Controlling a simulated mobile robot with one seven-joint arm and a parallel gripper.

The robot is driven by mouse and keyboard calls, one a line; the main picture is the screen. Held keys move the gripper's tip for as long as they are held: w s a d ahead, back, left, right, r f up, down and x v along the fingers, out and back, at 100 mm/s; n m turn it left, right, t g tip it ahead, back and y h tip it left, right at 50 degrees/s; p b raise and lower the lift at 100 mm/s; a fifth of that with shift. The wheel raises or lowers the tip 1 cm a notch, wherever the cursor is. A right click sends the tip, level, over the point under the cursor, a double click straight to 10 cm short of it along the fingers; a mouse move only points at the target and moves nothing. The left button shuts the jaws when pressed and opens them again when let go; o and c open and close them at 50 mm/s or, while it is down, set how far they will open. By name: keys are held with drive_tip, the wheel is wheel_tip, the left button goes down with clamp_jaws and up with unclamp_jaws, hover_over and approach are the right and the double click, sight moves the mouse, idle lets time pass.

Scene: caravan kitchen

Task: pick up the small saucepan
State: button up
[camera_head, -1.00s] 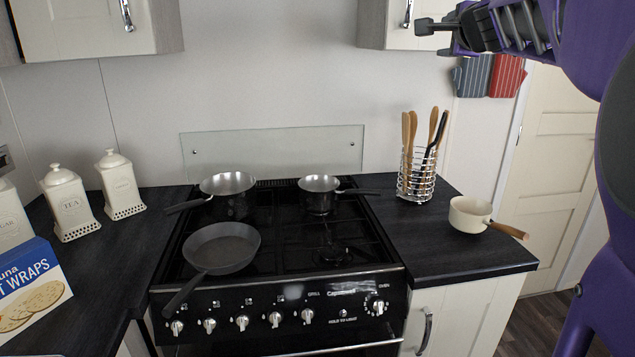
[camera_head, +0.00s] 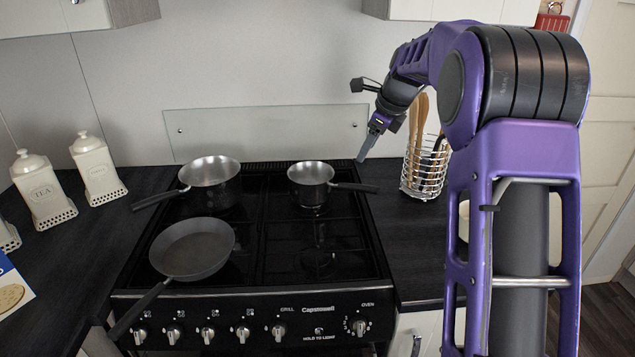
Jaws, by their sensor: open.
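The small saucepan (camera_head: 311,182) sits upright on the back right of the black hob. It has a steel inside, a dark outside and a dark handle (camera_head: 355,187) pointing right. My gripper (camera_head: 367,150) is above and just beyond the handle's end, pointing down and a little left. It is apart from the pan and holds nothing. Only one side of the jaws shows, and the gap between them is hidden.
A larger saucepan (camera_head: 210,180) stands at the back left of the hob (camera_head: 280,255), and a frying pan (camera_head: 192,248) at the front left. A wire utensil holder (camera_head: 408,178) stands close right of my gripper. My arm mostly hides a cream pot (camera_head: 463,220) on the right counter.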

approach(349, 187)
drive_tip(key=x, duration=0.5)
drive_tip(key=shift+w+a, duration=0.2)
drive_tip(key=shift+d+x, duration=0.15)
drive_tip(key=shift+x, duration=1.3)
drive_tip(key=shift+d+x, duration=0.2)
drive_tip(key=shift+x, duration=1.3)
drive_tip(key=shift+w, duration=0.2)
drive_tip(key=shift+c, duration=0.2)
clamp_jaws()
drive_tip(key=shift+r, duration=0.1)
